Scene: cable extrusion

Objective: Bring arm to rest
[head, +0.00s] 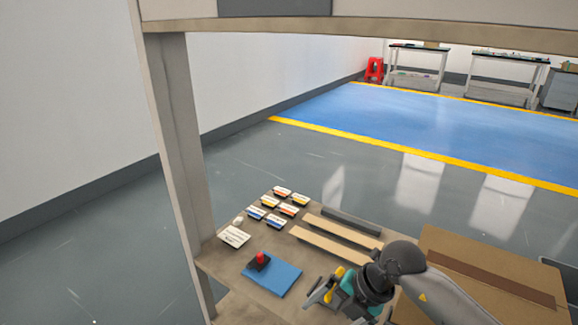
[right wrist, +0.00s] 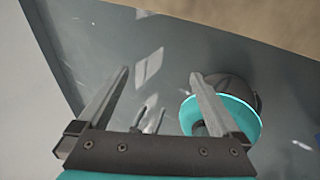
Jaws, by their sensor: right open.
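My right gripper (head: 318,293) reaches in from the right over the front of the workbench in the head view. In the right wrist view its two fingers (right wrist: 158,98) stand wide apart, with nothing held between them. Small yellow parts (head: 339,273) show beside the gripper; I cannot tell whether they touch it. A teal ring with a dark rounded part (right wrist: 222,110) shows beyond the right finger. Two thin dark prongs (right wrist: 150,118) show low between the fingers, and I cannot tell what they are. My left gripper is not seen in the head view.
The workbench (head: 228,262) carries several small boxes (head: 285,208), a blue mat (head: 275,279), a red-topped black piece (head: 260,260) and light strips (head: 340,230). A cardboard box (head: 500,271) stands on the right. A frame post (head: 184,150) rises on the left.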

